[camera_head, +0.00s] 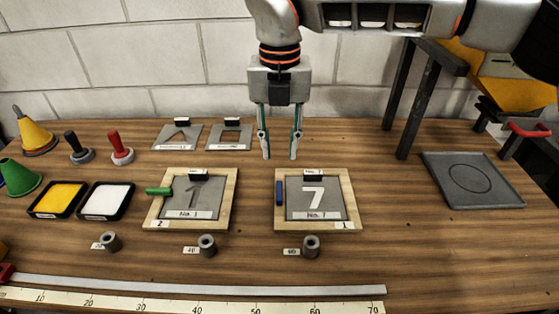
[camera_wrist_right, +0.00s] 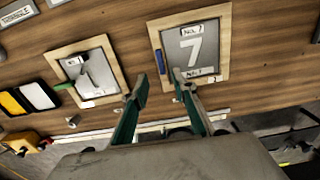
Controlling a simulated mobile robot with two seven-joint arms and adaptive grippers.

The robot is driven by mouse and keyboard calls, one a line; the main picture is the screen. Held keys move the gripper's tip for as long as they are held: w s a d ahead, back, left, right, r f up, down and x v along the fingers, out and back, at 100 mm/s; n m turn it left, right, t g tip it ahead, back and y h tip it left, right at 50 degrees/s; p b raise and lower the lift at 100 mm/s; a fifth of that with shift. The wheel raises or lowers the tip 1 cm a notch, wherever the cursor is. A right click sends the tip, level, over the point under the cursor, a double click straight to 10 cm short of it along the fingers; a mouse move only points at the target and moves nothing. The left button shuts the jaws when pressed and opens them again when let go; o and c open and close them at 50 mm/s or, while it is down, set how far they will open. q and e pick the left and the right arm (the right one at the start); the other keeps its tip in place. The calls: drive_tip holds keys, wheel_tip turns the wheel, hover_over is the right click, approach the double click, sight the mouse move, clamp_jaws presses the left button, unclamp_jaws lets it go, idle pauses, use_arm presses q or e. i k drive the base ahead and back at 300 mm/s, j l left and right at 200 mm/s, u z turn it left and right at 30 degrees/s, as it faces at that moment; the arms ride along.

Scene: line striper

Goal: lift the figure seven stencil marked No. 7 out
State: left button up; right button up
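The figure seven stencil (camera_head: 330,200) is a grey plate with a white 7 and a "No. 7" label. It lies inside a wooden frame (camera_head: 357,213) tagged 1, with a black tab (camera_head: 311,174) at its far edge. A blue piece (camera_head: 279,193) sits on the frame's left side. The stencil also shows in the right wrist view (camera_wrist_right: 211,45). My right gripper (camera_head: 280,156) points down, open and empty, behind and slightly left of the frame, apart from the stencil. Its fingers show in the right wrist view (camera_wrist_right: 160,76). My left gripper is not in view.
A second wooden frame (camera_head: 232,203), holding a No. 1 stencil and a green piece, stands left. Two grey stencils (camera_head: 176,137) lie behind. Yellow and white pads, stampers and cones are farther left. Weights and a ruler lie in front. A grey tray (camera_head: 500,195) is right, with clear table between.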

sight(331, 207)
drive_tip(key=k, duration=1.5)
